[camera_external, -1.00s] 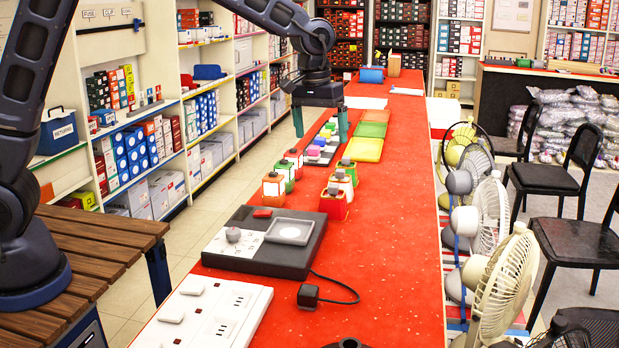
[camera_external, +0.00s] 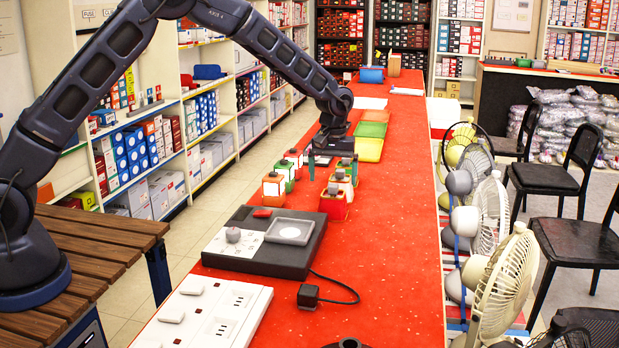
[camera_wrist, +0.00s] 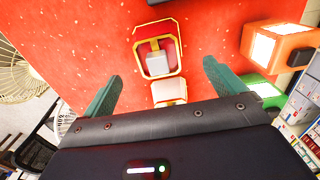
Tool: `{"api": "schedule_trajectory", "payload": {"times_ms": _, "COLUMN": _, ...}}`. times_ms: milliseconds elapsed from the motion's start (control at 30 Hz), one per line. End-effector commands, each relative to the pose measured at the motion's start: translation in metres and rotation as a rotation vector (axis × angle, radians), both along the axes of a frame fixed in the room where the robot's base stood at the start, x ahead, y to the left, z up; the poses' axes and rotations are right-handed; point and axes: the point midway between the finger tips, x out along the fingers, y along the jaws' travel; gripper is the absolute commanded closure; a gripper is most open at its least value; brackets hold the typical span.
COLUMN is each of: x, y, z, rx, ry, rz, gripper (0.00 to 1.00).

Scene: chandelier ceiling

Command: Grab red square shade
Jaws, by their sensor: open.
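A red square shade (camera_external: 334,205) with yellow edges and a grey knob stands nearest in the right-hand row on the red counter. In the wrist view a red square shape with a yellow rim (camera_wrist: 157,37) lies just ahead of the fingers, around a pale block. A second shade (camera_external: 342,184), pale-faced with yellow edges, stands behind it and shows partly at the palm's edge in the wrist view (camera_wrist: 170,91). My gripper (camera_external: 333,167) is open and empty, pointing down above the back of this row. Its green fingers (camera_wrist: 163,71) are spread wide either side of the row.
An orange shade (camera_external: 273,187), a green shade (camera_external: 286,172) and a red one (camera_external: 294,158) form a row to the left. A black device (camera_external: 262,252) and a white socket panel (camera_external: 208,312) lie nearer. The counter's right side (camera_external: 395,240) is clear.

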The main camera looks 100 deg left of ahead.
Motion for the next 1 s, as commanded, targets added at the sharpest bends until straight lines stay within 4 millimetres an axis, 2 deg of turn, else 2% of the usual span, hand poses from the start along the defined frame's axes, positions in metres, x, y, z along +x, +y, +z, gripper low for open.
{"api": "schedule_trajectory", "payload": {"times_ms": 100, "x": 0.000, "y": 0.000, "z": -0.018, "rx": -0.002, "ry": 0.001, "rz": 0.000, "gripper": 0.05}}
{"api": "schedule_trajectory", "payload": {"times_ms": 367, "x": 0.000, "y": -0.001, "z": -0.034, "rx": -0.002, "ry": 0.000, "rz": 0.001, "gripper": 0.05}}
{"api": "schedule_trajectory", "payload": {"times_ms": 700, "x": 0.002, "y": -0.002, "z": -0.076, "rx": -0.002, "ry": 0.001, "rz": 0.000, "gripper": 0.05}}
{"api": "schedule_trajectory", "payload": {"times_ms": 933, "x": 0.002, "y": -0.002, "z": -0.078, "rx": 0.000, "ry": -0.001, "rz": 0.000, "gripper": 0.05}}
{"api": "schedule_trajectory", "payload": {"times_ms": 967, "x": 0.002, "y": -0.002, "z": -0.078, "rx": 0.000, "ry": -0.001, "rz": 0.000, "gripper": 0.06}}
{"api": "schedule_trajectory", "payload": {"times_ms": 1000, "x": 0.002, "y": -0.002, "z": -0.077, "rx": 0.000, "ry": -0.001, "rz": 0.000, "gripper": 0.14}}
